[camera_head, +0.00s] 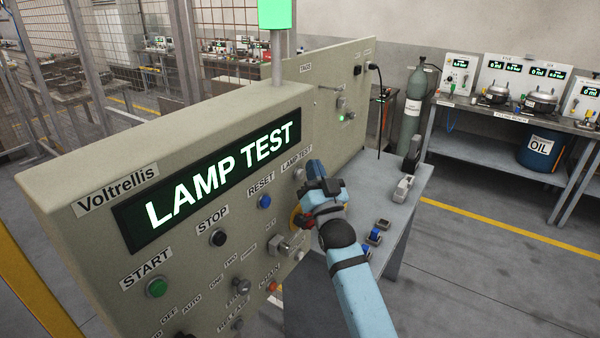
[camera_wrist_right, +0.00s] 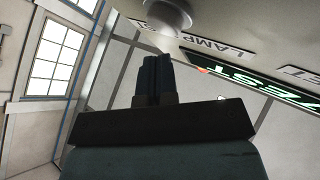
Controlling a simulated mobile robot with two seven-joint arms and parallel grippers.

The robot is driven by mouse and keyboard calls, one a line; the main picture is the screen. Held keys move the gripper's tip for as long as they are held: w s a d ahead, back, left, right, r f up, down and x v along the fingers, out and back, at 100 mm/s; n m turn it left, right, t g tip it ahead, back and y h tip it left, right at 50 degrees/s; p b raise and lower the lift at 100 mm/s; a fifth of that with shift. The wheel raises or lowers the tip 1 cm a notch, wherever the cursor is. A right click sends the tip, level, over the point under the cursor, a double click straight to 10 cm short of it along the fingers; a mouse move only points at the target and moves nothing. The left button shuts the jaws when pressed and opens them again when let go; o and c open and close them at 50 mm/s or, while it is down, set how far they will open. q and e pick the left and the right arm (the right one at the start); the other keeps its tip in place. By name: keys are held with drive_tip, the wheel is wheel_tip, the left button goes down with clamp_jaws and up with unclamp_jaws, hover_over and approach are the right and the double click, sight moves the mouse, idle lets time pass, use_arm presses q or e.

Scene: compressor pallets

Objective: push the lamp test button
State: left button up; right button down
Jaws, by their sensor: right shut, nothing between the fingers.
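The lamp test button (camera_head: 299,175) is a pale round button under the LAMP TEST label (camera_head: 297,158) on the beige panel (camera_head: 60,185). In the right wrist view the button (camera_wrist_right: 168,14) is large at the top, just beyond the fingertips. My right gripper (camera_head: 312,172) is shut and empty, with its tips beside the button in the head view. The fingers also show in the right wrist view (camera_wrist_right: 155,62). I cannot tell whether they touch the button. The panel's display (camera_head: 215,180) reads LAMP TEST. A stack light (camera_head: 274,14) on top glows green. My left gripper is not in view.
Reset (camera_head: 264,202), stop (camera_head: 218,237) and start (camera_head: 156,288) buttons lie left of the lamp test button. A grey table (camera_head: 415,190) with small parts stands right of the panel. A bench (camera_head: 490,115) and a gas cylinder (camera_head: 412,110) stand behind.

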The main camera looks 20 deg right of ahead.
drive_tip(key=f, duration=0.1)
drive_tip(key=s+f, duration=0.1)
drive_tip(key=f, duration=0.1)
drive_tip(key=shift+s+d+f+n+g, duration=0.1)
drive_tip(key=shift+s+f+n+g, duration=0.1)
drive_tip(key=shift+n+g, duration=0.1)
drive_tip(key=s+d+p, duration=0.1)
drive_tip(key=s+d, duration=0.1)
drive_tip(key=s+d+p, duration=0.1)
drive_tip(key=s, duration=0.1)
drive_tip(key=shift+s+d+r, duration=0.15)
drive_tip(key=shift+s+d, duration=0.1)
drive_tip(key=shift+d, duration=0.15)
idle(0.5)
drive_tip(key=s+a+f+n+g+y, duration=0.1)
drive_tip(key=s+a+f+g, duration=0.15)
drive_tip(key=s+f, duration=0.45)
drive_tip(key=s+a+f+n+g+y, duration=0.1)
drive_tip(key=s+f+n+g, duration=0.15)
drive_tip(key=f, duration=0.75)
drive_tip(key=s+a+f+n+g, duration=0.1)
drive_tip(key=s+a+f+g, duration=0.1)
drive_tip(key=s+f, duration=0.5)
drive_tip(key=s+a+f+n+g+y, duration=0.1)
drive_tip(key=s+a+f+g, duration=0.2)
drive_tip(key=s, duration=1)
wheel_tip(320, 180, down, 5)
drive_tip(key=g, duration=0.2)
drive_tip(key=shift+s+g, duration=0.15)
drive_tip(key=shift+g, duration=0.15)
